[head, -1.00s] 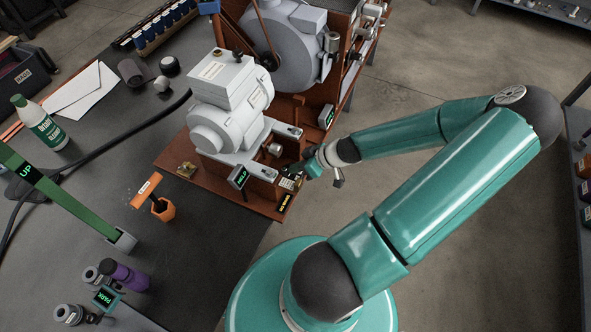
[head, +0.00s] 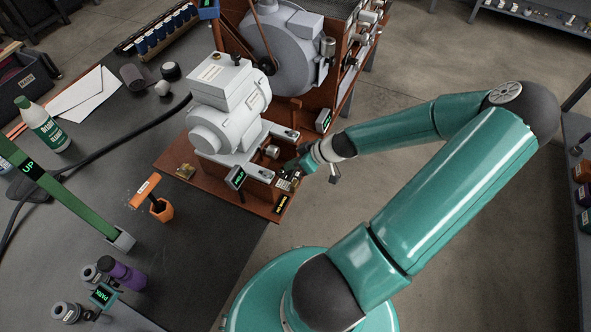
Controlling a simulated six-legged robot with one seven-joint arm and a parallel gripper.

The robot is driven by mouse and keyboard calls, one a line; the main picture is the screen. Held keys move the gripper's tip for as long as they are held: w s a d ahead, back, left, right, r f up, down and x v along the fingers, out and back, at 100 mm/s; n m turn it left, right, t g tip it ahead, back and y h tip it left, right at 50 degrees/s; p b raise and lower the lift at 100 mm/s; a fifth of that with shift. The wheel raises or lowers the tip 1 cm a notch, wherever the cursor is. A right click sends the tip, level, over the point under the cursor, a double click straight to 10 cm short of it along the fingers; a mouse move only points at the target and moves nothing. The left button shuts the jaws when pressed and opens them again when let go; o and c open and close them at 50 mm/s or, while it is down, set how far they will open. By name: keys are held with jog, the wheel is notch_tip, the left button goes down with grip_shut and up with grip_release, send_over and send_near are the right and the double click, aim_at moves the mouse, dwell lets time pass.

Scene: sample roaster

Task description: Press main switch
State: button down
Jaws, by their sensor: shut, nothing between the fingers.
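At the base's front right corner is a small switch panel (head: 283,203) with a dark, yellow-lettered label; the main switch itself is too small to make out clearly. My gripper (head: 288,172) is shut and empty. It points left and down, close above the small parts at this corner. I cannot tell whether its tips touch the panel.
A small green-lit display (head: 236,177) stands just left of my gripper, and another (head: 324,119) stands behind it. A larger grey drum machine (head: 285,45) is at the back. Open floor lies to the right.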

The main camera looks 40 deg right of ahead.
jog(key=s+r, duration=0.7)
jog(key=shift+s+d+r, duration=0.25)
jog(key=shift+d+r, duration=0.1)
jog(key=shift+s, duration=0.1)
dwell(0.4)
